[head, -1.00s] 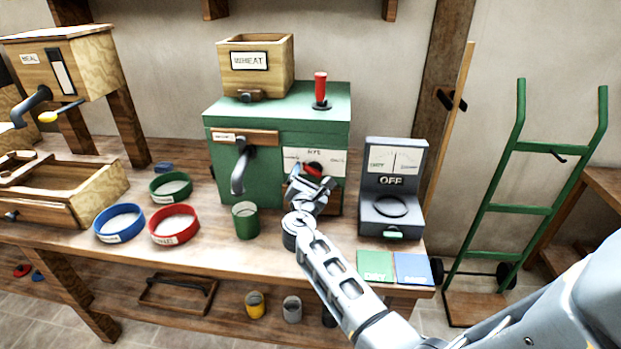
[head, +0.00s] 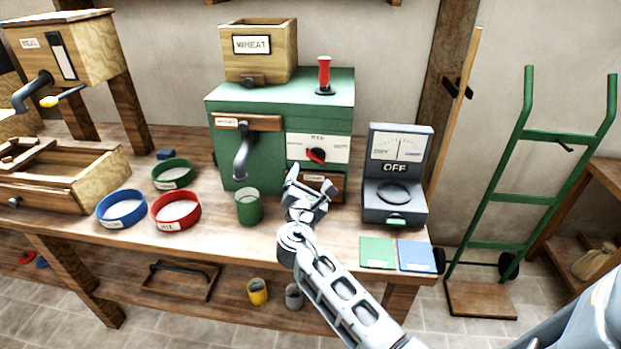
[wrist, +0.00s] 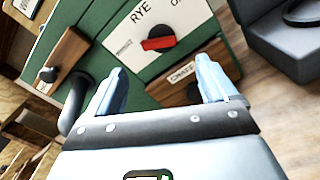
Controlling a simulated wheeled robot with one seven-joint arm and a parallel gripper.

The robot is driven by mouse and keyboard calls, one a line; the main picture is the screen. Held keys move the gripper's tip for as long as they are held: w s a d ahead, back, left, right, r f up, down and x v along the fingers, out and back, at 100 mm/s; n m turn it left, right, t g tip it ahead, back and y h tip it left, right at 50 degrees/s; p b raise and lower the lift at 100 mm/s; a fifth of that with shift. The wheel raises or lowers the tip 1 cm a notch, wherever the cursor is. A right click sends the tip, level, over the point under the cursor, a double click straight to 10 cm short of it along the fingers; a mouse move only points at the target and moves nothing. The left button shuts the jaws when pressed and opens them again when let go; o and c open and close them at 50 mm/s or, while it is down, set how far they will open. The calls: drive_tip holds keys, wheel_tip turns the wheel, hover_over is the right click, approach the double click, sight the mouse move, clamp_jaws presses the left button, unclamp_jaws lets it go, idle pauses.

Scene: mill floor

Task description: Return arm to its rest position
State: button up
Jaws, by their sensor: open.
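My gripper (head: 306,186) is open and empty in the head view. It is in front of the lower right part of the green mill (head: 280,98), below the red-and-black dial (head: 316,155). In the wrist view the two fingers of my gripper (wrist: 160,88) are spread, with nothing between them. The dial (wrist: 158,44) shows beyond the fingertips, on a white panel with the word RYE. A small wooden drawer with a label (wrist: 184,78) lies behind the right finger. My arm reaches in from the lower right of the head view.
A grey meter marked OFF (head: 395,176) stands close right of my gripper. A green cup (head: 248,207) stands to its left. Green (head: 377,252) and blue (head: 415,255) cards lie at the bench's front edge. Red, blue and green rings lie further left. A green hand truck (head: 540,138) stands right.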

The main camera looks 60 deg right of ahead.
idle(0.4)
drive_tip(key=s+a+f+m+t+y, duration=0.2)
drive_tip(key=s+a+f+y, duration=0.25)
drive_tip(key=a, duration=0.55)
drive_tip(key=s+a+f+m+t+y, duration=0.1)
drive_tip(key=s+a+f+t+y, duration=0.35)
drive_tip(key=a, duration=0.45)
drive_tip(key=s+a+r+m+y, duration=0.2)
drive_tip(key=s+a+m+y, duration=0.2)
drive_tip(key=s+a, duration=0.55)
drive_tip(key=s+a+r+m+t+y, duration=0.1)
drive_tip(key=s+a+r+m+y, duration=0.1)
drive_tip(key=r, duration=0.5)
drive_tip(key=s+a+r+m+t+y, duration=0.1)
drive_tip(key=s+a+r+m+y, duration=0.1)
drive_tip(key=s+a+r+m, duration=0.3)
drive_tip(key=s+r+m, duration=0.1)
drive_tip(key=s+m, duration=0.1)
drive_tip(key=s, duration=0.2)
drive_tip(key=shift+s+r, duration=0.2)
drive_tip(key=shift+r, duration=0.2)
